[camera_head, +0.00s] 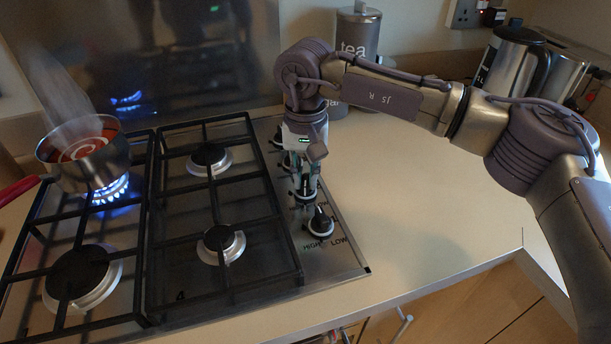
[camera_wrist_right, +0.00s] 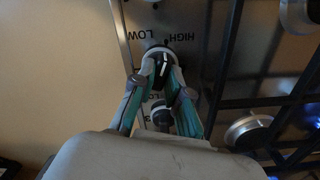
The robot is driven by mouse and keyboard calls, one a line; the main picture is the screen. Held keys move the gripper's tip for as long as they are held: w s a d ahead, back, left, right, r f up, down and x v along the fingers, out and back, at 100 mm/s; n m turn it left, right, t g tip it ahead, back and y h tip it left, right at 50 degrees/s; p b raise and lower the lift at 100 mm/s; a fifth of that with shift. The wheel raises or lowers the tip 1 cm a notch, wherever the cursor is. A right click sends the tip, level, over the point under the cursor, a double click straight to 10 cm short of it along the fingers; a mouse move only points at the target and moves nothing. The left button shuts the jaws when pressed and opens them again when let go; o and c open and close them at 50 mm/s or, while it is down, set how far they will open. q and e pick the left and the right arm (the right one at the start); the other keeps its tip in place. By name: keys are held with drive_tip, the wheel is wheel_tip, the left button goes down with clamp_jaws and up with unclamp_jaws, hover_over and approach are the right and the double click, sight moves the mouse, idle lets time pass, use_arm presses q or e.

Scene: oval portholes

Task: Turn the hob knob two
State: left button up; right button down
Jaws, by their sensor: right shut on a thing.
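A row of hob knobs runs along the right side of the gas hob. My right gripper (camera_head: 304,190) points down from above and is shut on the knob second from the front (camera_wrist_right: 162,60). In the right wrist view its fingertips close on either side of this dark knob, which has a pale line. HIGH and LOW are printed beside it. The front knob (camera_head: 320,223) stands free nearer the hob's front edge. Another knob (camera_wrist_right: 162,114) shows between the fingers, farther back. I cannot read which number each knob has. My left gripper is not in view.
A steaming metal pan (camera_head: 86,155) with a red handle stands over the lit back left burner (camera_head: 108,190). The other burners show no flame. Canisters (camera_head: 357,40), a kettle (camera_head: 505,65) and a toaster (camera_head: 558,70) stand at the back. The worktop (camera_head: 410,200) right of the hob is clear.

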sight(305, 179)
idle(0.5)
drive_tip(key=c, duration=1.1)
unclamp_jaws()
drive_tip(key=shift+c, duration=0.2)
drive_tip(key=shift+r, duration=0.15)
wheel_tip(305, 179, up, 12)
